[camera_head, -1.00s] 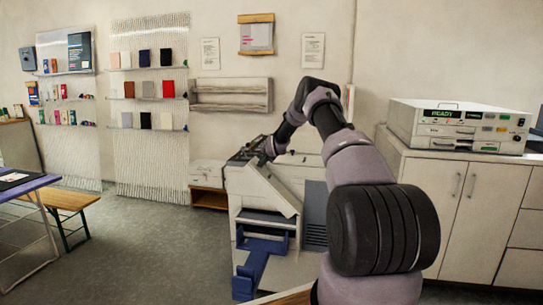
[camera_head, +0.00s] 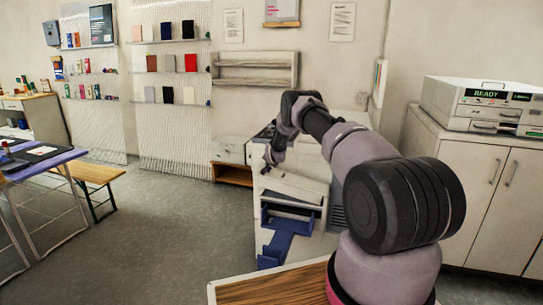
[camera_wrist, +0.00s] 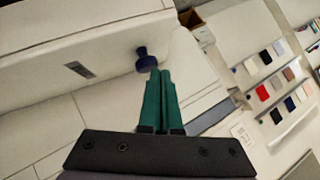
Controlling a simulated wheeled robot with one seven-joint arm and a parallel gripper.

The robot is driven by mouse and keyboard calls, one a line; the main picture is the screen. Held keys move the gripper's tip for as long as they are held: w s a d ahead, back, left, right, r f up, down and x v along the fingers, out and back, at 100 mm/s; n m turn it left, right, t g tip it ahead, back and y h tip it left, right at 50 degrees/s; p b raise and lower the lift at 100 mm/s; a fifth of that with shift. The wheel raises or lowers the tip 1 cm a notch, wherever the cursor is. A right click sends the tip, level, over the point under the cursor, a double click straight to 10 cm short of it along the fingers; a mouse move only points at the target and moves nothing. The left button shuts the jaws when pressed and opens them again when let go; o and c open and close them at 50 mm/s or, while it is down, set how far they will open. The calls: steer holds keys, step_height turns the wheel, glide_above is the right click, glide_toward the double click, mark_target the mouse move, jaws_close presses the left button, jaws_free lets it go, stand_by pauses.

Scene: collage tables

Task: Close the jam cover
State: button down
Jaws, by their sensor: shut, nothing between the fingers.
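The white copier (camera_head: 285,215) stands on the floor ahead of me, with a pale panel (camera_head: 298,185), apparently the jam cover, sloping over the open front. In the wrist view a white panel (camera_wrist: 95,45) with a small dark slot carries a blue knob (camera_wrist: 146,60) near its edge. My gripper (camera_wrist: 160,73) is shut and empty, its two green fingers together. Its tips are just beside the knob in the picture; I cannot tell whether they touch it. In the head view my gripper (camera_head: 268,168) is at the left end of the panel, small and dark.
A blue tray part (camera_head: 280,242) sticks out low at the copier's front. A wooden-topped surface (camera_head: 270,290) is close in front of me. A cabinet (camera_head: 490,190) with a grey device (camera_head: 490,105) stands right. Open floor (camera_head: 160,230) lies left.

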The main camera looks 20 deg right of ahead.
steer(key=f, duration=0.2)
steer(key=a+f, duration=0.1)
steer(key=f, duration=0.1)
steer(key=w+f, duration=0.1)
steer(key=f, duration=0.1)
steer(key=shift+a, duration=0.2)
steer(key=shift+s+f, duration=0.15)
steer(key=shift+f, duration=0.2)
